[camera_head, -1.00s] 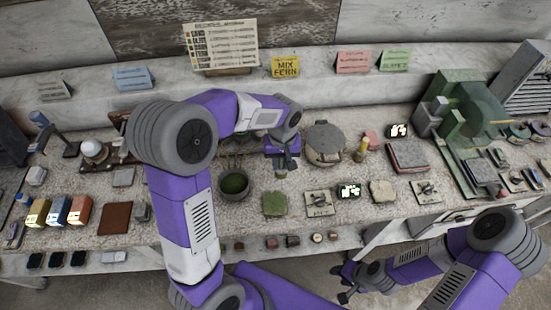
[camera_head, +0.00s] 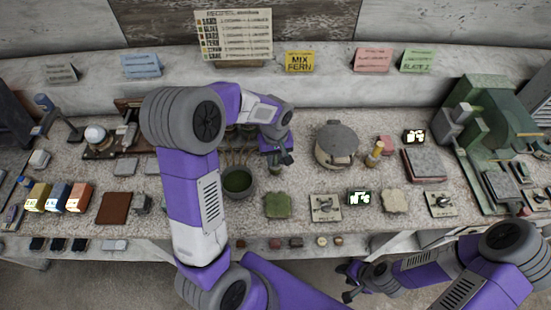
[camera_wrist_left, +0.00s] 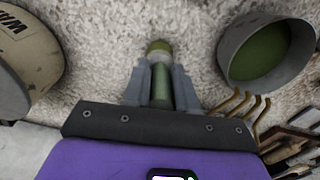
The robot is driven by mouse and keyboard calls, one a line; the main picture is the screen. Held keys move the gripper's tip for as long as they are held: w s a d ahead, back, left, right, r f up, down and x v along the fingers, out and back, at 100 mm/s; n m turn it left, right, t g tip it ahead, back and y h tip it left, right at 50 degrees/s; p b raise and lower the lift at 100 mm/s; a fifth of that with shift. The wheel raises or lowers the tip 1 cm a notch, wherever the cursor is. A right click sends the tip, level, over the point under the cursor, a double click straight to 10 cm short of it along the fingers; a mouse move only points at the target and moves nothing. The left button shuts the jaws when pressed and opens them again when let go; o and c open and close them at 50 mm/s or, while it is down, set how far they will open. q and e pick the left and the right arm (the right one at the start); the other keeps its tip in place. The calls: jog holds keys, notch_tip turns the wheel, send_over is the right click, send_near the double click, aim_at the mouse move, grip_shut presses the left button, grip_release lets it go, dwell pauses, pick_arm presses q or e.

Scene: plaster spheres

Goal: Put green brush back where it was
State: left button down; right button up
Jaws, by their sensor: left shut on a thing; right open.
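My left gripper (camera_head: 279,160) is shut on the green brush (camera_wrist_left: 160,90), above the bench between the grey bowl and the lidded pot. In the left wrist view the brush is a green shaft between the two fingers, with an olive-yellow end showing beyond the fingertips. Its other end is hidden by the gripper. Several brass hooks (camera_wrist_left: 246,104) show right of the gripper in the left wrist view; in the head view my left arm partly covers that area. My right gripper (camera_head: 347,282) is open and empty, low in front of the bench.
The grey bowl (camera_head: 238,195) holds green stuff, close beside the left gripper. The lidded pot (camera_head: 336,145) stands on its right. A green slab (camera_head: 278,205) and a switch plate (camera_head: 325,208) lie nearer the front. A yellow sign (camera_head: 300,61) reads MIX FERN.

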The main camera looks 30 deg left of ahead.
pick_arm(q)
jog(key=shift+f, duration=0.15)
jog(key=c, duration=0.9)
grip_release()
jog(key=shift+r, duration=0.25)
notch_tip(320, 180, up, 12)
jog(key=p, duration=0.2)
jog(key=shift+p, duration=0.3)
